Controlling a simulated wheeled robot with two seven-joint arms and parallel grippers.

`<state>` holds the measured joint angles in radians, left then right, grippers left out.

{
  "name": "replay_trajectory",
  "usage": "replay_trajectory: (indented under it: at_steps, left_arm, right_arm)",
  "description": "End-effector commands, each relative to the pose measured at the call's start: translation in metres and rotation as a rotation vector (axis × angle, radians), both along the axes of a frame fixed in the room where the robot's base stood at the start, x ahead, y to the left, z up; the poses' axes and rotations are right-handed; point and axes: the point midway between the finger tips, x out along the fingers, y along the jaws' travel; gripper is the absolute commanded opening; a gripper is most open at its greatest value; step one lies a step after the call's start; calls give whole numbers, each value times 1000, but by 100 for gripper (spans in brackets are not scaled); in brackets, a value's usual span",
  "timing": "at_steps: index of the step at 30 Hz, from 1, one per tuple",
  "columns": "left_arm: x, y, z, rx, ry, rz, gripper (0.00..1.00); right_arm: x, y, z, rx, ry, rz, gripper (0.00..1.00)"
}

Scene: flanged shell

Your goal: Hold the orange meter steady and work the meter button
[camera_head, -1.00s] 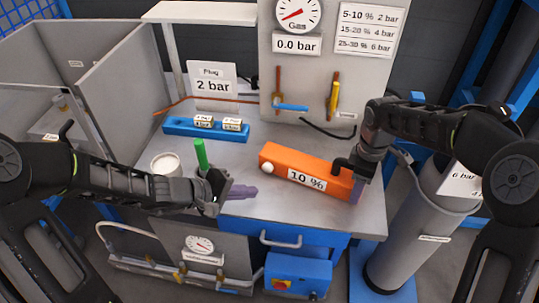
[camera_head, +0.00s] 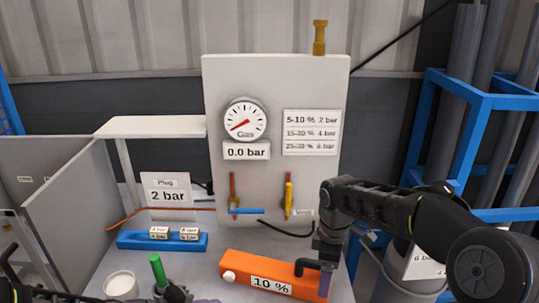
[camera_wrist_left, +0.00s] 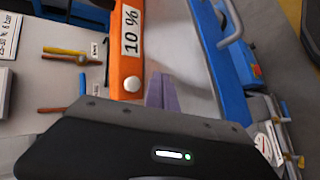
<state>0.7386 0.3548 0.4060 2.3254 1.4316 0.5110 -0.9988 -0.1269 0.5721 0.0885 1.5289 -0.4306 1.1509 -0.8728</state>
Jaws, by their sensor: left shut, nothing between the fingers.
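The orange meter (camera_head: 250,268) lies on the bench with a 10 % label on its front; it also shows in the left wrist view (camera_wrist_left: 126,68). Its round white button (camera_head: 229,277) is at the left end and is clear in the left wrist view (camera_wrist_left: 132,84). My left gripper's purple fingers (camera_wrist_left: 162,92) are shut and empty, close beside the button end, seemingly apart from it. In the head view this gripper is mostly cut off by the bottom edge. My right gripper (camera_head: 325,278) is at the meter's right end; its grip is largely hidden.
A panel (camera_head: 280,90) behind holds a gauge (camera_head: 245,121), a 0.0 bar label (camera_head: 247,151), and blue (camera_head: 247,211) and yellow (camera_head: 289,197) valve handles. A blue block (camera_head: 135,241), white cup (camera_head: 121,285) and green rod (camera_head: 158,270) stand left of the meter.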

Motion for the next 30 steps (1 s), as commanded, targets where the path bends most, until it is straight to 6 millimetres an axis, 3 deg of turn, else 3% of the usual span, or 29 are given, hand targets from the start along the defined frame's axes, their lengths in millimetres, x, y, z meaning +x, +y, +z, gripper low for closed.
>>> replay_trajectory:
  at_steps: [6,12,30]
  left_arm:
    - [0,0,0,0,0,0,0]
    - [0,0,0,0,0,0,0]
    - [0,0,0,0,0,0,0]
  right_arm:
    - [0,0,46,1,-3,1,84]
    - [0,0,70,1,-1,1,84]
    - [0,0,73,0,0,1,84]
